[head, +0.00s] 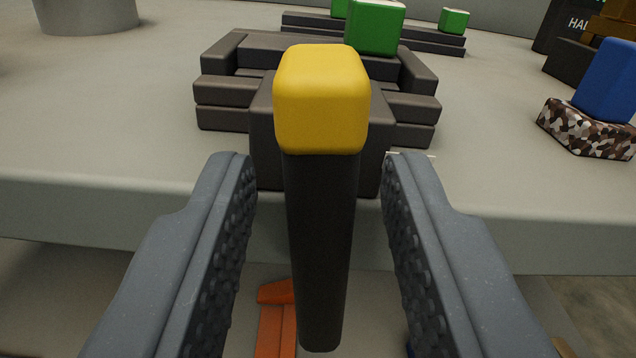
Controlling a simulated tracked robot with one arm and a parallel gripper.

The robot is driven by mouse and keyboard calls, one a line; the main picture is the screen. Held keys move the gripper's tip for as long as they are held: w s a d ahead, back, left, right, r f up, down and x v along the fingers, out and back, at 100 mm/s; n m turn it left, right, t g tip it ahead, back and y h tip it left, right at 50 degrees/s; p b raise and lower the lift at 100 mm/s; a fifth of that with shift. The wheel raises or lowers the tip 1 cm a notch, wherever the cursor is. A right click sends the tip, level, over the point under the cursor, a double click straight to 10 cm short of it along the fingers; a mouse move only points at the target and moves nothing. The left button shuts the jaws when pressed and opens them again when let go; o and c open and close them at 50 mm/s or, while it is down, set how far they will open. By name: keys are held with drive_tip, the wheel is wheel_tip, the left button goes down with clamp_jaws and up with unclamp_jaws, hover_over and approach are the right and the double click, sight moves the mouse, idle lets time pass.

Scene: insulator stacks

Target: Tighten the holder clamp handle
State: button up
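The clamp handle is a dark upright bar (321,240) with a yellow block-shaped cap (321,105) at its top. It stands in the middle of the head view, in front of a dark grey holder clamp body (266,130) on the pale surface. My gripper (320,170) is open, with one studded grey finger on each side of the bar. A gap shows between the bar and each finger. The bar hides part of the clamp body behind it.
Green blocks (374,27) sit on dark bases behind the clamp. A blue block (607,80) on a speckled base (585,130) stands at the right. A grey cylinder (85,12) is at the far left. An orange part (277,315) shows below the surface's front edge.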

clamp_jaws()
drive_tip(key=shift+d, duration=0.2)
drive_tip(key=shift+a, duration=0.15)
